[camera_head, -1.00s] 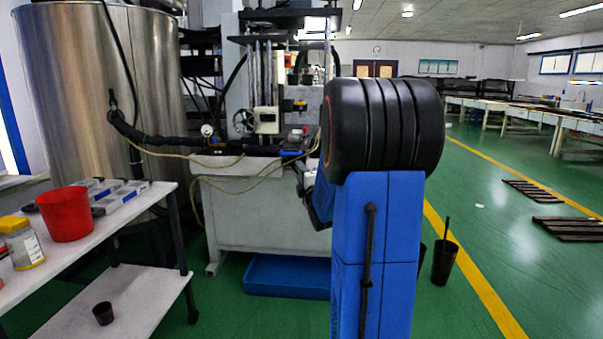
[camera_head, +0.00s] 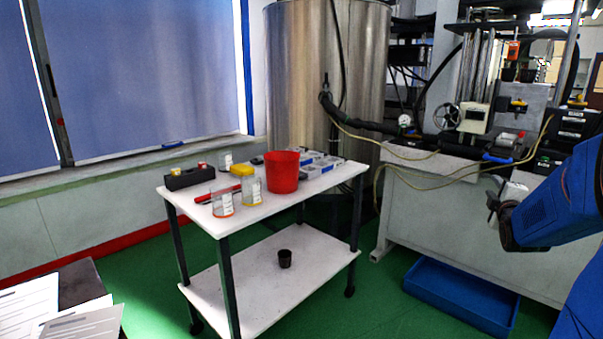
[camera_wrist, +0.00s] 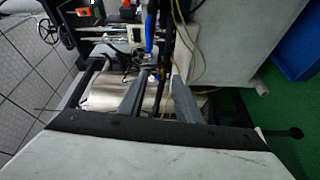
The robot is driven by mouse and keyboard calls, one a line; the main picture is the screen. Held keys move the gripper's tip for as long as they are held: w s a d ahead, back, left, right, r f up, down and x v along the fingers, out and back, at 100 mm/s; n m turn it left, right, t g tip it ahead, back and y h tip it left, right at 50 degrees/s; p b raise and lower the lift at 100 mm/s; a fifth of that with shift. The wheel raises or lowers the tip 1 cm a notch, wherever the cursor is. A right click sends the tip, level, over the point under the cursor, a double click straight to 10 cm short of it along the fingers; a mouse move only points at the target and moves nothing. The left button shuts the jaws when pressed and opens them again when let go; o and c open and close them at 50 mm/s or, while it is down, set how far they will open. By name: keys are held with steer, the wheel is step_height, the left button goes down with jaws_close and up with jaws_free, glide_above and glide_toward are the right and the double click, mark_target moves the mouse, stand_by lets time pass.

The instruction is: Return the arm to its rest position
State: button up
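My blue arm (camera_head: 560,200) is at the right edge of the head view, bent with its dark wrist towards the left. My gripper (camera_head: 495,205) is at the end of that wrist, small and partly hidden, in front of the grey machine base. In the wrist view my gripper (camera_wrist: 160,85) shows two grey fingers apart, with nothing seen held between them. The steel tank and machine parts show beyond the fingers.
Papers (camera_head: 80,322) lie at lower left. Green floor shows between.

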steer(key=s+a+f+m+g+y, duration=0.25)
steer(key=s+a, duration=0.35)
steer(key=a, duration=0.5)
steer(key=s+a+f+m+g+y, duration=0.2)
steer(key=s+a+f+m+g, duration=0.15)
steer(key=s+a, duration=0.45)
steer(key=s+a+f+m+g+y, duration=0.1)
steer(key=s+a+f+m+g, duration=0.1)
steer(key=s+a, duration=0.6)
steer(key=s+a+f+m+g+y, duration=0.2)
steer(key=s+a+f, duration=0.4)
steer(key=s, duration=0.7)
steer(key=shift+s+a+m+g, duration=0.25)
steer(key=shift+a+m+g, duration=0.55)
steer(key=shift+a+m, duration=0.15)
